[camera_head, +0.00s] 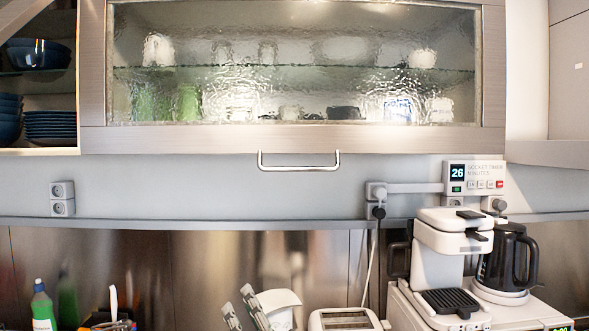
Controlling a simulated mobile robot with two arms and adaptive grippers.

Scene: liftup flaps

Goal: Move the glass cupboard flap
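The glass cupboard flap (292,139) is a wide grey-brown frame around rippled glass across the top of the head view. It looks closed and hangs flush with the cupboard front. Its metal bar handle (299,166) sits at the lower edge, near the middle. My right gripper (239,300) seems to show only at the bottom edge, as two slim grey fingers pointing up and left. They look apart and empty, well below the handle and touching nothing of the flap. The rest of that gripper is cut off. My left gripper is not in view.
An open shelf with dark blue dishes (50,124) is at upper left. A socket timer (473,177) is right of the handle. A coffee machine (437,255) and dark jug (510,260) stand lower right. A green bottle (42,308) stands lower left.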

